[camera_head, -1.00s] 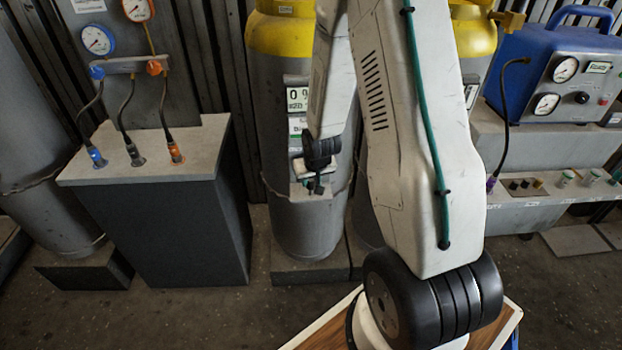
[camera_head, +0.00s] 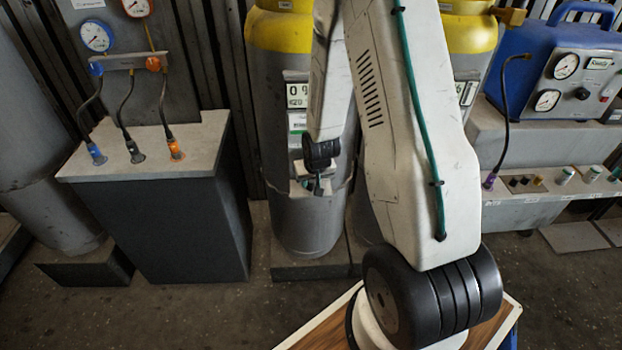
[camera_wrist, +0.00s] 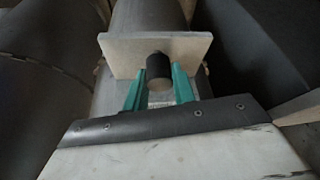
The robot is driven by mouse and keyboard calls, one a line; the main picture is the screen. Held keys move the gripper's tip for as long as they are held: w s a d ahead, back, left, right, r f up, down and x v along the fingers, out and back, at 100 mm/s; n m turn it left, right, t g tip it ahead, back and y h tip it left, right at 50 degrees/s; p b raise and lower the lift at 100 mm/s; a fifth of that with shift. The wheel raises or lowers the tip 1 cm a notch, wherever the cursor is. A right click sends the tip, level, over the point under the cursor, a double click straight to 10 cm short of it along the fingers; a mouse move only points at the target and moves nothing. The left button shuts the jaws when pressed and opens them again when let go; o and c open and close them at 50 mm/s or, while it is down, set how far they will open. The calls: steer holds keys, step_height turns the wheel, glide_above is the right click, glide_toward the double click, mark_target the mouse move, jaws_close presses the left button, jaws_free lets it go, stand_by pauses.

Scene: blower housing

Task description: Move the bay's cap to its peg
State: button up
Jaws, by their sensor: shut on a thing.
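A black cylindrical cap (camera_wrist: 158,68) stands out in the middle of the wrist view. The teal fingers of my gripper (camera_wrist: 158,86) are shut on it from both sides. Behind the cap is a pale flat plate (camera_wrist: 120,52); I cannot tell whether the cap touches it. In the head view my gripper (camera_head: 319,187) is small and dark, in front of the lower part of the middle grey cylinder (camera_head: 310,225) with the yellow top. The cap is too small to make out there. I cannot pick out a peg for certain.
At left a grey pedestal (camera_head: 170,225) carries three hoses with coloured plugs below two gauges. At right a blue instrument case (camera_head: 545,75) stands on a grey bench, with several small coloured caps (camera_head: 565,175) along its ledge. The floor in front is clear.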

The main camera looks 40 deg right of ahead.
steer(key=shift+f, duration=0.5)
steer(key=o, duration=1)
steer(key=shift+o, duration=0.2)
steer(key=shift+r, duration=0.1)
steer(key=v, duration=0.7)
steer(key=shift+r, duration=0.3)
steer(key=shift+s+a, duration=0.1)
steer(key=shift+s, duration=0.05)
